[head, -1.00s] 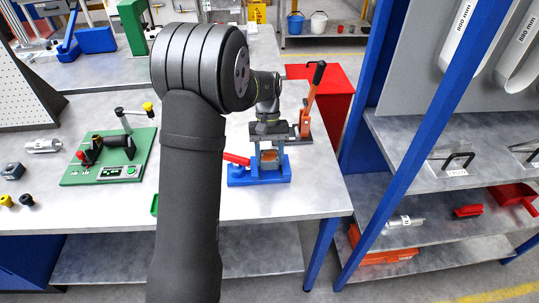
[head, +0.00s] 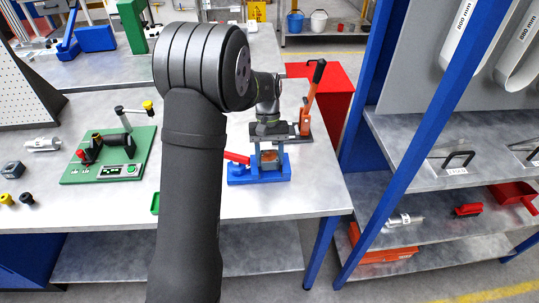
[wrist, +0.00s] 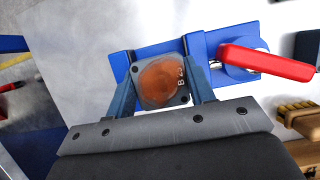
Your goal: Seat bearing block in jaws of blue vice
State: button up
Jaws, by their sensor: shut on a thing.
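The blue vice (head: 262,178) stands near the right front part of the bench, with a red handle on its left side in the head view. In the wrist view the vice (wrist: 152,57) lies beyond the fingers, its red handle at the right. The bearing block (wrist: 163,82) is grey with a round orange-brown face and small lettering. It also shows small in the head view (head: 268,157), at the vice. My gripper (wrist: 160,78) is shut on the block, one finger on each side. I cannot tell whether the block touches the vice floor.
An orange-handled lever tool (head: 306,118) stands close behind the vice. A green fixture board (head: 110,157) is at the left of the bench. A wooden-handled brush (wrist: 297,115) lies beside the vice. Blue rack posts (head: 418,128) rise at the right. The bench right of the vice is clear.

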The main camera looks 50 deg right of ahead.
jog(key=o, duration=1.3)
jog(key=shift+o, duration=0.5)
jog(key=v, duration=1.7)
jog(key=shift+r, duration=0.25)
jog(key=shift+w, duration=0.1)
jog(key=shift+f, duration=0.1)
jog(key=x, duration=1.7)
jog(key=shift+f, duration=0.15)
